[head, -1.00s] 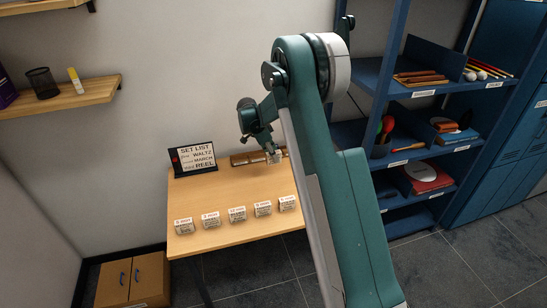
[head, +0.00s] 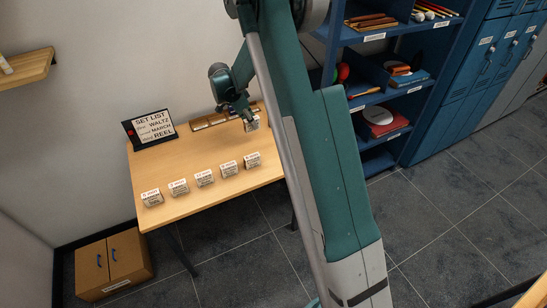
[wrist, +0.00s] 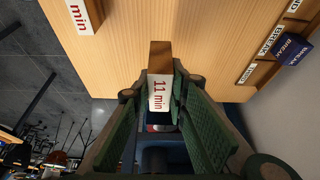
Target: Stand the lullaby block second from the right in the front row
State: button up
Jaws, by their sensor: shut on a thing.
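My gripper (head: 243,113) is shut on a small block (head: 252,124) and holds it near the back right of the wooden table. The front row has several similar blocks, from the leftmost block (head: 152,198) to the rightmost block (head: 252,160). Their small print is unreadable in the head view.
A set list sign (head: 150,129) stands at the back left of the table (head: 165,160). A wooden rack (head: 210,120) lies along the back edge. The wrist view shows a blue BREAK block (wrist: 291,49) near BREAK labels. Bare table lies between rack and row.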

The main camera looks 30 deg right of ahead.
jog(key=s+d, duration=0.5)
jog(key=s, duration=0.7)
jog(key=shift+d, duration=0.2)
jog(key=shift+f, duration=3.05)
jog(key=shift+f+b, duration=0.35)
jog(key=shift+f, duration=1.55)
jog(key=shift+f, duration=0.15)
jog(key=o, duration=0.9)
